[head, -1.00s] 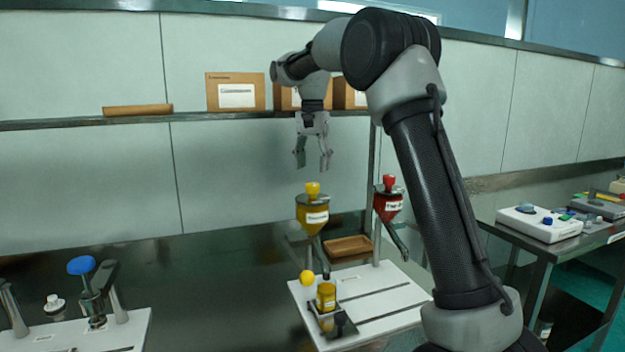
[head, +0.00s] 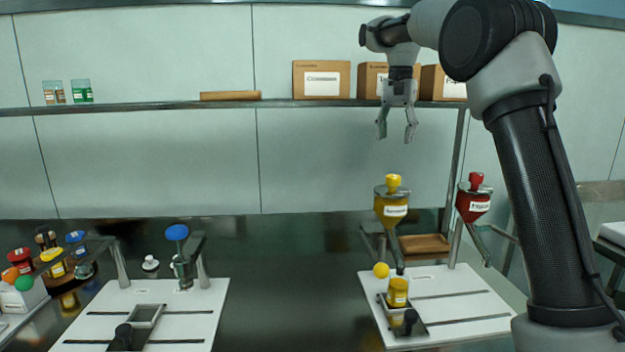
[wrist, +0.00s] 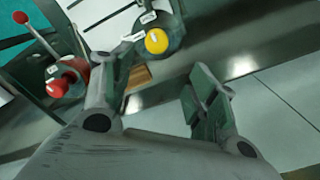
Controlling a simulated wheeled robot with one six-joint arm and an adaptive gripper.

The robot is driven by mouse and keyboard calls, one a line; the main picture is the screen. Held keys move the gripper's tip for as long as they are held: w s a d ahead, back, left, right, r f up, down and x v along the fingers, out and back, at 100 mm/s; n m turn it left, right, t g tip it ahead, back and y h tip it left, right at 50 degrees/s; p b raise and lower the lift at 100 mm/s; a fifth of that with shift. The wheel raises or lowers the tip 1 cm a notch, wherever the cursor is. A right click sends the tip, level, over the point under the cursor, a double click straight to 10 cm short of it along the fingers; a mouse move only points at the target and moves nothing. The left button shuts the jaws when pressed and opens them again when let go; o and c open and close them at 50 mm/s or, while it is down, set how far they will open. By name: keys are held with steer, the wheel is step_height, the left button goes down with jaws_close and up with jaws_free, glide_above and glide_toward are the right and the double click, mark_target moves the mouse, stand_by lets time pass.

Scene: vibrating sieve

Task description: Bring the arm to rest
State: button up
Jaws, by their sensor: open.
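My gripper (head: 396,130) hangs from my raised arm, fingers pointing down, open and empty. In the head view it is above the yellow hopper (head: 392,208), apart from it, and in front of the shelf. In the wrist view its two fingers (wrist: 165,100) are spread with nothing between them. The yellow knob of the hopper (wrist: 157,41) shows beyond the fingers.
A red hopper (head: 474,202) stands right of the yellow one. A yellow jar (head: 398,291) sits on the right white board (head: 470,290). Cardboard boxes (head: 321,66) line the shelf (head: 180,107). Another white board (head: 95,305) and several jars are at left.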

steer(key=f+n, duration=0.1)
steer(key=f, duration=0.1)
steer(key=f+n, duration=0.1)
steer(key=f, duration=0.2)
steer(key=shift+s+f+n, duration=0.2)
steer(key=shift+f+n, duration=0.1)
steer(key=shift+n, duration=0.1)
steer(key=shift+s+d+f+n, duration=0.15)
steer(key=shift+s+f+n, duration=0.15)
steer(key=shift+s, duration=0.35)
steer(key=shift+s+d+f+n, duration=0.1)
steer(key=shift+s+f+n, duration=0.1)
steer(key=shift+s+f, duration=0.3)
steer(key=s+d+f+n+t, duration=0.1)
steer(key=s+d, duration=0.1)
steer(key=s, duration=1)
steer(key=s+d+f+n+t, duration=0.1)
steer(key=s+d+f, duration=0.1)
steer(key=s, duration=1)
steer(key=s+d+f+n+t, duration=0.2)
steer(key=s, duration=1)
steer(key=shift+s, duration=0.4)
